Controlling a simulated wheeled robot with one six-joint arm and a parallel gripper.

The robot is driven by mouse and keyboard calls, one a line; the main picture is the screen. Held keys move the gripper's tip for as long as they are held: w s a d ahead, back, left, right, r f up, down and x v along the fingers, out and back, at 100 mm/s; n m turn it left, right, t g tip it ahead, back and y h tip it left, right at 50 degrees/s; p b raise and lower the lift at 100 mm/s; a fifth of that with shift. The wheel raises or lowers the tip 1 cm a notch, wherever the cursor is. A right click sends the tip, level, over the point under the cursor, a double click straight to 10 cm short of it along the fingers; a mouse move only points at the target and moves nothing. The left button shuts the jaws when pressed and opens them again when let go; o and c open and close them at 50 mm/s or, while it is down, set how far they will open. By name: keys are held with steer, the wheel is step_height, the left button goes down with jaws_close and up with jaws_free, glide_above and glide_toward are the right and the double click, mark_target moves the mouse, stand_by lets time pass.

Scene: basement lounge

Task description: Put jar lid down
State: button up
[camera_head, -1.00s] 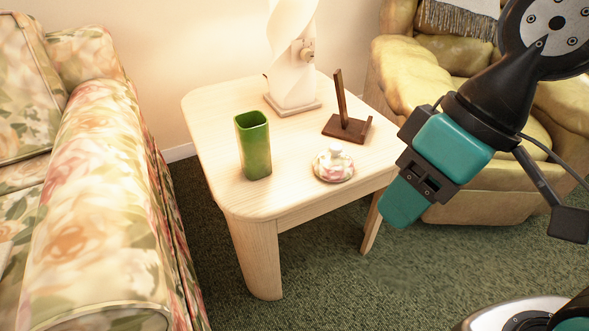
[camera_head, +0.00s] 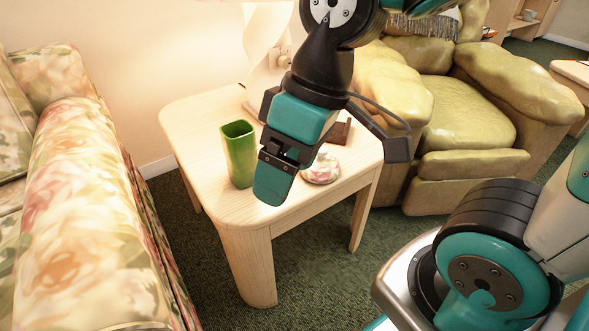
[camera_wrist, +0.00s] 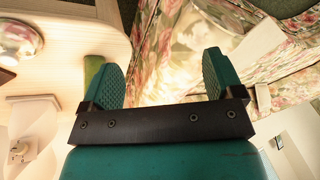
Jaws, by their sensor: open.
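What looks like the jar lid (camera_head: 321,169), a round pink and white piece with a pale knob, rests on the light wooden side table (camera_head: 210,112). It also shows at the upper left of the wrist view (camera_wrist: 18,45). My gripper (camera_head: 273,184) is by the table's front edge, left of the lid and apart from it in the picture. In the wrist view my gripper (camera_wrist: 160,78) has its two teal fingers wide apart with nothing between them.
A tall green vase (camera_head: 239,155) stands on the table just left of my gripper. A dark wooden stand (camera_head: 339,133) and a white lamp (camera_head: 262,40) are behind, partly hidden by my arm. A floral sofa (camera_head: 80,220) is left, a yellow-green armchair (camera_head: 465,115) right.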

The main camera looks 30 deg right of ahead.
steer(key=shift+o, duration=0.8)
steer(key=w+d+h+p, duration=0.1)
steer(key=w+d+p, duration=0.1)
steer(key=w+d, duration=0.4)
steer(key=w, duration=0.4)
steer(key=shift+d+t, duration=0.2)
steer(key=shift+t, duration=0.1)
steer(key=h+p, duration=0.2)
glide_above(320, 156)
steer(key=d, duration=0.2)
step_height(320, 156, down, 4)
steer(key=f+b, duration=0.1)
steer(key=f, duration=0.2)
steer(key=f+b, duration=0.1)
steer(key=f, duration=0.3)
steer(key=w+f+b, duration=0.1)
steer(key=f+b, duration=0.1)
steer(key=f, duration=0.2)
steer(key=shift+a, duration=0.4)
steer(key=shift+w+a+f+b, duration=0.1)
steer(key=shift+f+b, duration=0.6)
steer(key=shift+f, duration=0.8)
steer(key=shift+w+f+b, duration=0.1)
steer(key=shift+f+b, duration=0.55)
steer(key=shift+f, duration=0.85)
steer(key=shift+r, duration=0.1)
steer(key=shift+c, duration=0.5)
steer(key=c, duration=0.7)
